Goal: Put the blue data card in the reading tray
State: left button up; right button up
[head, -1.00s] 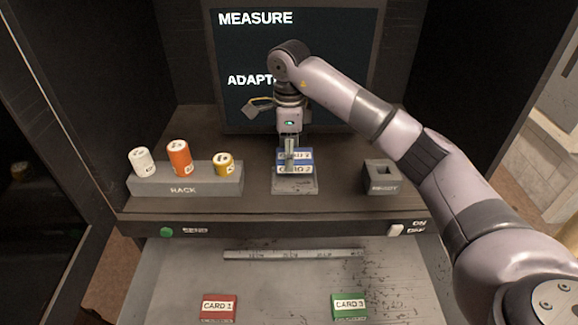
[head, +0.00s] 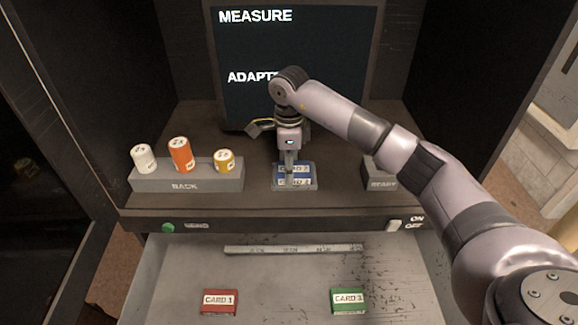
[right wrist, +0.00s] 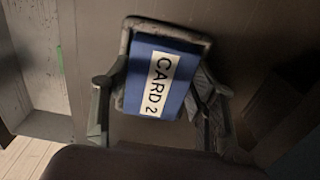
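The blue data card (head: 307,182), labelled CARD 2, is at the reading tray (head: 296,189), a small grey tray on the bench ledge. It seems to sit low inside the rim. My left gripper is not in view.
A rack (head: 186,178) with white, orange and yellow cylinders stands to the left. A grey READY block (head: 381,172) is at the right, partly behind my arm. Red (head: 220,301) and green (head: 348,301) cards lie in the drawer below. A screen (head: 330,50) stands behind.

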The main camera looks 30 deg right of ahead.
jog(key=shift+o, duration=1.3)
jog(key=shift+s+f, duration=0.15)
jog(key=shift+f, duration=0.1)
jog(key=shift+o, duration=1)
jog(key=shift+r+p, duration=0.5)
jog(key=r+b, duration=0.1)
jog(key=r, duration=0.2)
jog(key=r+b, duration=0.1)
jog(key=shift+w+r+b, duration=0.25)
jog(key=shift+r+b, duration=0.05)
jog(key=shift+b, duration=0.05)
notch_tip(320, 180, up, 7)
jog(key=shift+b, duration=0.45)
jog(key=shift+s, duration=0.1)
